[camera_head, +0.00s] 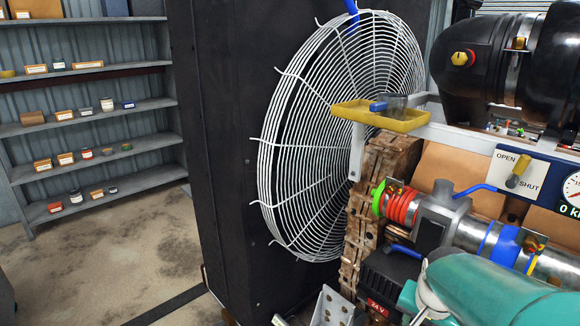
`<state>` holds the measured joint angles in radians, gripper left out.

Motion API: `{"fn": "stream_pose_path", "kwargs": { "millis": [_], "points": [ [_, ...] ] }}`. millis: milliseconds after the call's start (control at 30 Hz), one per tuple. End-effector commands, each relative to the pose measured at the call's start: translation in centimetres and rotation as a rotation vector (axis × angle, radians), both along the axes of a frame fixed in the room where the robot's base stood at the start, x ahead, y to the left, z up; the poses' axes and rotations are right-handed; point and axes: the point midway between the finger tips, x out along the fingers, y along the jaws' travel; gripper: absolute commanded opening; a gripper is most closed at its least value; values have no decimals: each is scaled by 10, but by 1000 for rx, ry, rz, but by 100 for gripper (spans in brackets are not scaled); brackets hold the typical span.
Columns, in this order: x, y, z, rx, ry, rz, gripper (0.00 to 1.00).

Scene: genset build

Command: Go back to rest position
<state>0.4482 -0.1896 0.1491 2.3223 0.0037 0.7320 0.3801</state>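I cannot make out my gripper in the head view, so I cannot tell where it is or whether it holds anything. The genset fills the right side. Its fan guard (320,140) of white wire stands against a black radiator panel (222,170). A silver pipe (475,233) with red, green and blue bands runs below a panel with an OPEN/SHUT switch (514,178). A teal housing (500,290) fills the lower right corner.
A yellow tray (352,112) holding a blue-and-grey item sticks out before the guard. A black canister (490,60) is at upper right. Metal shelves (95,108) with small boxes and jars stand at left. The concrete floor (110,255) before them is mostly clear.

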Motion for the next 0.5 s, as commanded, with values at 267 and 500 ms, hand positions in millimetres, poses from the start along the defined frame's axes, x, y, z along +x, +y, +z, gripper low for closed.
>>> {"fn": "stream_pose_path", "kwargs": {
  "millis": [267,500],
  "points": [
    [-34,56,50,-80,-76,278,40],
    [-73,95,78,-127,-147,511,40]
  ]
}}
